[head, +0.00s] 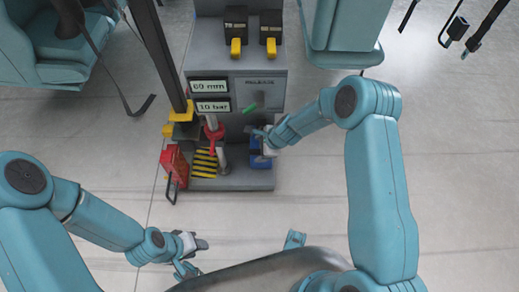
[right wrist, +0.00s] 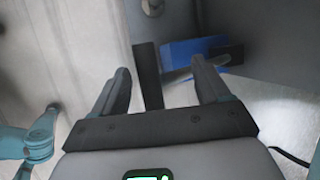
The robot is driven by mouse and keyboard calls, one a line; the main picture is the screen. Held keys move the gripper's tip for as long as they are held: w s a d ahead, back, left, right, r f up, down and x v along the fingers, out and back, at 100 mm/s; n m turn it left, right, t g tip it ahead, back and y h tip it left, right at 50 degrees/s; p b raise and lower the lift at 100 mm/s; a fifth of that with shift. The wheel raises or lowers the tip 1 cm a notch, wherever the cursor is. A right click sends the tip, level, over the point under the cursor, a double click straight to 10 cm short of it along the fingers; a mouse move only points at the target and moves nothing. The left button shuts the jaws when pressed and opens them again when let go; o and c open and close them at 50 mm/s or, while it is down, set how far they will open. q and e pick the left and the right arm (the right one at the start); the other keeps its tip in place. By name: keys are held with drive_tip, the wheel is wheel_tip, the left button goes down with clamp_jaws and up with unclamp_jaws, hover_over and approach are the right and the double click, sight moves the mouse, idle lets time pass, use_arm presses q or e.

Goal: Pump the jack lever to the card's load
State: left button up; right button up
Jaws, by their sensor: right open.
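The grey jack stand (head: 240,182) in the head view carries two displays reading 60 mm (head: 208,86) and 10 bar (head: 213,106). A blue unit (head: 257,160) sits low on its right side, partly hidden by my right gripper (head: 262,141). In the right wrist view, the open fingers of my right gripper (right wrist: 163,88) have a dark upright bar (right wrist: 147,75) between them, apart from both fingers. I cannot tell whether this bar is the jack lever. The blue unit (right wrist: 182,53) is just beyond. My left gripper (head: 192,254) is away from the stand, lower left.
A red box (head: 174,165) with a dark handle stands left of the stand. A red collared post (head: 213,133) and a yellow-black striped plate (head: 204,163) are beside it. Two yellow-handled switches (head: 236,47) are on top. Teal seats flank the stand. Floor to the right is clear.

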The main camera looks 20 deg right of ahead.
drive_tip(key=shift+w+a+f, duration=0.2)
drive_tip(key=shift+w+f, duration=0.05)
drive_tip(key=shift+f, duration=0.4)
